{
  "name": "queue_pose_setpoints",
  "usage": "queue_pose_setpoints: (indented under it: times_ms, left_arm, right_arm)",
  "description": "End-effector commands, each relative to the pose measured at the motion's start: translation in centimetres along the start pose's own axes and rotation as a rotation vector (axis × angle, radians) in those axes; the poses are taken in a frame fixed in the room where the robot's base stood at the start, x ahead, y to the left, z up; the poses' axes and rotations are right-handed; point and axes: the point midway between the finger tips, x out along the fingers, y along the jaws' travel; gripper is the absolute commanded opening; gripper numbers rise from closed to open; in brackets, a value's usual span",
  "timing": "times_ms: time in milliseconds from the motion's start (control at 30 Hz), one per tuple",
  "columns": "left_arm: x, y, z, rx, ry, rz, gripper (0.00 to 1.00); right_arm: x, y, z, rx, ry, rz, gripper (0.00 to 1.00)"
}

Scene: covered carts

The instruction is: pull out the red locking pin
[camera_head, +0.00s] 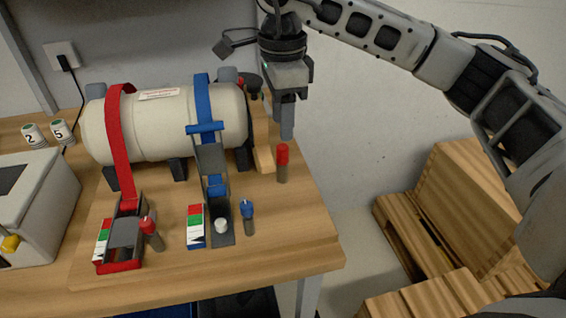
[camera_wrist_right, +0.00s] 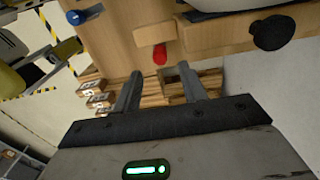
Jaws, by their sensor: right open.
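A red-capped pin (camera_head: 282,160) with a grey shaft stands upright near the right edge of the wooden table, beside a wooden wedge (camera_head: 263,158). In the right wrist view, a red cap (camera_wrist_right: 160,56) shows beside a wooden block, just beyond the gap between my fingers. Another red-capped pin (camera_head: 150,232) stands, slightly tilted, at the front beside the red strap buckle. I cannot tell which is the locking pin. My right gripper (camera_head: 287,134) hangs fingers down above and behind the nearer-right pin, open and empty; both fingers (camera_wrist_right: 160,72) show apart. My left gripper is out of view.
A white cylinder (camera_head: 155,130) is held by a red strap (camera_head: 119,150) and a blue strap (camera_head: 203,100). A blue-capped pin (camera_head: 248,216) stands at the front. A black knob (camera_wrist_right: 272,33) is near. Wooden crates (camera_head: 430,215) are on the right.

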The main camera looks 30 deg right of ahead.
Motion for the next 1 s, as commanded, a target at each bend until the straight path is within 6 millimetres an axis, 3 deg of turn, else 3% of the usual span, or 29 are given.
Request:
queue_pose_setpoints:
  times_ms: [100, 400, 1000]
  left_arm:
    - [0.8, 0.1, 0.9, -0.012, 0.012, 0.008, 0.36]
    - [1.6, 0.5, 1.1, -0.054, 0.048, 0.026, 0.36]
    - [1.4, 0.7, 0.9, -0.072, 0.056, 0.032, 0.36]
  right_arm:
    - [2.5, 0.0, 0.0, 0.0, 0.001, 0.001, 0.42]
    - [6.0, 0.0, 0.0, 0.0, 0.0, 0.0, 0.42]
    - [6.8, 0.0, 0.0, 0.0, 0.0, 0.0, 0.42]
